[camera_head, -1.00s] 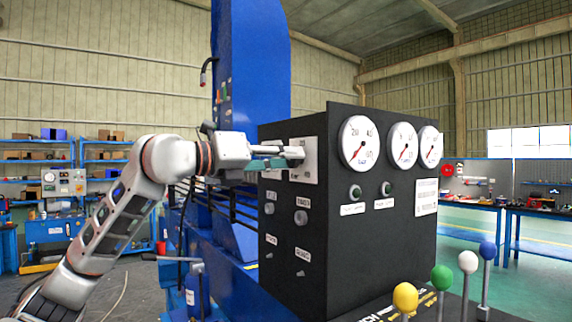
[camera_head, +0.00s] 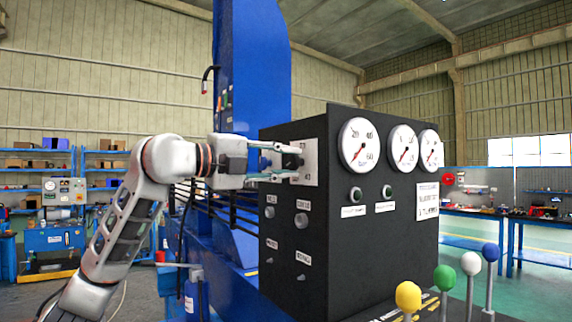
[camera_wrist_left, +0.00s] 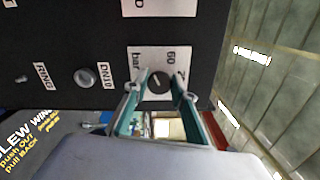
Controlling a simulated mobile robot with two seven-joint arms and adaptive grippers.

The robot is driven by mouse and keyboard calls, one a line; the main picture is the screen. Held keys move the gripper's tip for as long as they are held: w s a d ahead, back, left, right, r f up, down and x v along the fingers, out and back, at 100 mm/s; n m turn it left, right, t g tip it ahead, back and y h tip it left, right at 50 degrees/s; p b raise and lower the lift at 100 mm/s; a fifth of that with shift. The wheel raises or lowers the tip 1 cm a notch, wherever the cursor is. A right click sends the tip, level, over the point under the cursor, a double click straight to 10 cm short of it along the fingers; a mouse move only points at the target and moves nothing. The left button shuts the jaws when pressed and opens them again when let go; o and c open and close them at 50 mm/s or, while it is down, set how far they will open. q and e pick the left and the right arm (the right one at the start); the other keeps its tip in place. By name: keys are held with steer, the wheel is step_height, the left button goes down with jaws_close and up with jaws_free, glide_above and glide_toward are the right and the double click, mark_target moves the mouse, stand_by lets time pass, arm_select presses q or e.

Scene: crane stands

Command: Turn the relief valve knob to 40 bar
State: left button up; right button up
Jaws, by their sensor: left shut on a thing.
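The relief valve knob (camera_head: 293,161) is a small dark knob on a white scale plate (camera_head: 310,165) on the left face of the black control box. In the left wrist view the round black knob (camera_wrist_left: 159,82) sits between the two fingertips, with "60" and "bar" printed on the plate beside it. My left gripper (camera_head: 288,161) reaches in from the left and is shut on the knob, one finger above and one below in the head view. The "40" mark cannot be read clearly. My right gripper does not show.
The black control box (camera_head: 295,275) carries three round gauges (camera_head: 359,145) on its front and smaller knobs (camera_head: 301,220) below the plate. Levers with coloured balls (camera_head: 408,295) stand at the front right. A blue column (camera_head: 252,70) rises behind.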

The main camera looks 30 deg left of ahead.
arm_select(q)
steer(key=shift+n, duration=0.6)
steer(key=o, duration=1.1)
steer(key=v, duration=1.2)
steer(key=shift+f, duration=0.1)
